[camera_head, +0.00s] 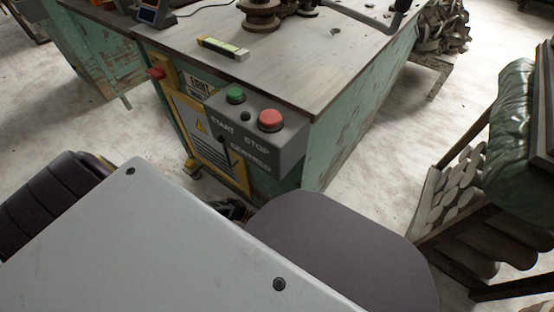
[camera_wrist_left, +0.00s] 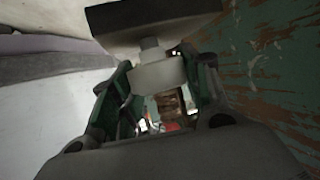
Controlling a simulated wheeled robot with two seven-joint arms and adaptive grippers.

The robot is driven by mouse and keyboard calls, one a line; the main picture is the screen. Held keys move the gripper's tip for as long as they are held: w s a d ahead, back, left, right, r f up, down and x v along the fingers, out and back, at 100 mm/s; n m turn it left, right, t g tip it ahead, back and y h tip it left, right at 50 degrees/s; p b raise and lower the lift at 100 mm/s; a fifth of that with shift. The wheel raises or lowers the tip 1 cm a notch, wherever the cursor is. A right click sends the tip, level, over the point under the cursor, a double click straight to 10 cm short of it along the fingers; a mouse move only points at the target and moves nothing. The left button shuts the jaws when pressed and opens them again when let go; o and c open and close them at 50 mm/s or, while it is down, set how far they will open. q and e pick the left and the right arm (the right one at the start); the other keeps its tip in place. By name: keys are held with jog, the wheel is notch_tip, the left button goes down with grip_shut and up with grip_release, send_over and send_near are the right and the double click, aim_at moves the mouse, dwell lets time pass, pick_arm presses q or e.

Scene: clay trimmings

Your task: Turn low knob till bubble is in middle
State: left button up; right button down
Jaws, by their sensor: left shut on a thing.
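A spirit level (camera_head: 222,48) with a yellow-green face lies on the workbench top (camera_head: 290,60); its bubble is too small to make out. In the left wrist view a pale grey round knob (camera_wrist_left: 157,76) sits on a short stem below a dark flat plate (camera_wrist_left: 150,22). My left gripper (camera_wrist_left: 160,92) is shut on the knob, one green-sided finger on each side of it. In the head view a dark part of my left gripper (camera_head: 235,209) shows low beside the bench, mostly hidden behind my own body. My right gripper is not in view.
A control box (camera_head: 285,148) with a green and a red button juts from the bench's front corner. A rack with stacked round pieces (camera_head: 455,205) stands at right. A worn green panel (camera_wrist_left: 265,60) is close on the right in the wrist view.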

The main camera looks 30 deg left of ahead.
pick_arm(q)
jog(key=o, duration=1)
jog(key=shift+a, duration=0.1)
jog(key=shift+v, duration=5.9)
jog(key=shift+r, duration=0.15)
